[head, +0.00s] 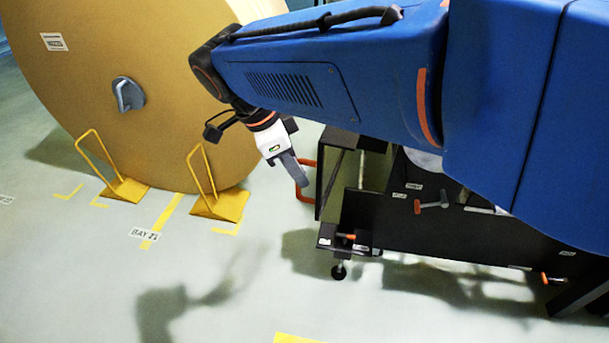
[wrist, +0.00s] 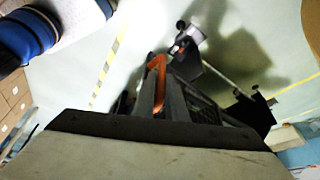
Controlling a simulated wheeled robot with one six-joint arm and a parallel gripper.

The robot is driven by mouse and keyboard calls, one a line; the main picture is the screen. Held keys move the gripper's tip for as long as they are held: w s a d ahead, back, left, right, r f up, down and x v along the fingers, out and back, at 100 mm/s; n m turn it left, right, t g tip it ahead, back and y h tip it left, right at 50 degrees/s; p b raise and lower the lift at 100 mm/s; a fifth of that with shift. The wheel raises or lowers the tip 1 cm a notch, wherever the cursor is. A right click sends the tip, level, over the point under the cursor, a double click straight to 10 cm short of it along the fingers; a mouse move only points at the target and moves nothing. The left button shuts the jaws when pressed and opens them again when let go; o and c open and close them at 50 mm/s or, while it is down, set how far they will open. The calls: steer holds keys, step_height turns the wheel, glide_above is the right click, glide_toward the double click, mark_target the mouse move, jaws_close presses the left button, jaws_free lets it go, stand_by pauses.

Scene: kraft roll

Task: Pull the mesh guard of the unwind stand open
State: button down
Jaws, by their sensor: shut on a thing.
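The unwind stand (head: 440,232) is a black frame at the right of the head view, partly hidden under my blue arm. Its guard (head: 331,178) is a dark-framed panel at the stand's left end, with an orange handle (head: 301,190) on its left side. My gripper (head: 297,176) points down at this handle and is shut on it. In the wrist view the orange handle (wrist: 155,66) runs between the fingers of my gripper (wrist: 160,92). The dark mesh (wrist: 205,108) shows just right of the fingers. How far the guard stands open is hard to tell.
A large kraft roll (head: 120,60) fills the upper left of the head view. Two yellow chocks (head: 125,190) (head: 218,206) with upright hoops stand at its foot. The pale floor (head: 90,280) in front is clear, with yellow markings and a bay label.

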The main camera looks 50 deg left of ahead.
steer(key=shift+w+r, duration=0.15)
steer(key=shift+w, duration=0.15)
steer(key=c, duration=1.8)
jaws_free()
steer(key=shift+w, duration=0.1)
steer(key=shift+s+a, duration=0.1)
steer(key=shift+s, duration=0.15)
steer(key=v, duration=1.7)
